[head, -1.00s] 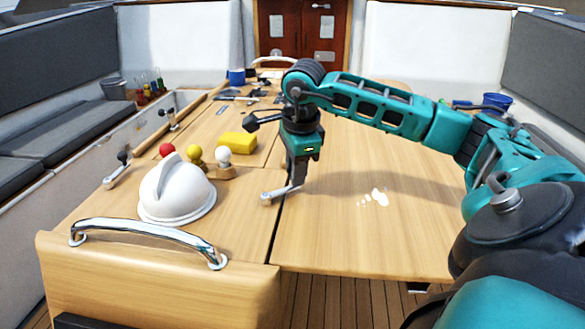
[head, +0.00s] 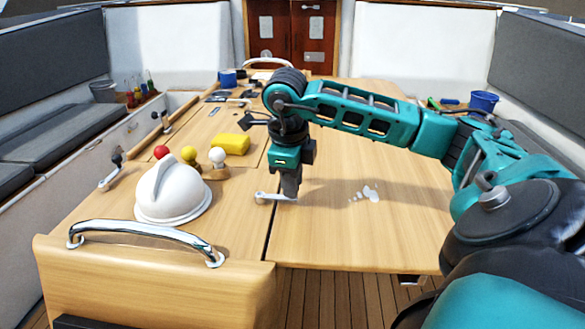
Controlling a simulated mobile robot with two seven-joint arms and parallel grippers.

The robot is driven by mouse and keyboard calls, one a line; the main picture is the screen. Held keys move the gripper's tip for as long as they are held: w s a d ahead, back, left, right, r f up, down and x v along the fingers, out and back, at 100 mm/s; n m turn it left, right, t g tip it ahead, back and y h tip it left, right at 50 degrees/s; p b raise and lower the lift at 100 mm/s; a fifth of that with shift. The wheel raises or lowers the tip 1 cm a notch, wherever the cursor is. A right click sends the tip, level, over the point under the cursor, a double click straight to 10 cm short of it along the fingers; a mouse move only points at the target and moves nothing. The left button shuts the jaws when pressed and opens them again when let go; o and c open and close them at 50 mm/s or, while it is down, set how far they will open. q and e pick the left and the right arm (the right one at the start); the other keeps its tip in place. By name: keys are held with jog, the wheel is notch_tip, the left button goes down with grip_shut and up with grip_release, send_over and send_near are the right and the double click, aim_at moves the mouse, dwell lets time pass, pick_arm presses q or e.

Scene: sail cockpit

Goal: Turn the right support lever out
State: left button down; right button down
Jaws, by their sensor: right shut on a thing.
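The right support lever (head: 268,197) is a small silver lever lying near the seam of the wooden table. Its round end is on the left side of the seam, and its arm reaches right across the seam, pointing roughly straight right. My right gripper (head: 290,196) comes down from above and is shut on the lever's right end. The fingers hide that end. My left gripper is not in view.
A white domed object (head: 172,192) and a chrome rail (head: 145,229) are left of the lever. The right table leaf (head: 350,235) is mostly clear, with a pale patch.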

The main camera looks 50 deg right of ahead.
dwell(0.4)
jog(key=c, duration=0.9)
grip_release()
jog(key=shift+a, duration=0.1)
jog(key=shift+s+a+r+p, duration=0.15)
jog(key=shift+a+r+p, duration=0.2)
jog(key=shift+r, duration=1.75)
jog(key=shift+s+a+r+p, duration=0.2)
jog(key=shift+a+r+p, duration=0.2)
jog(key=shift+r, duration=1.7)
jog(key=shift+s+a+r+p, duration=0.15)
jog(key=shift+a+r+p, duration=0.2)
jog(key=shift+r, duration=1.75)
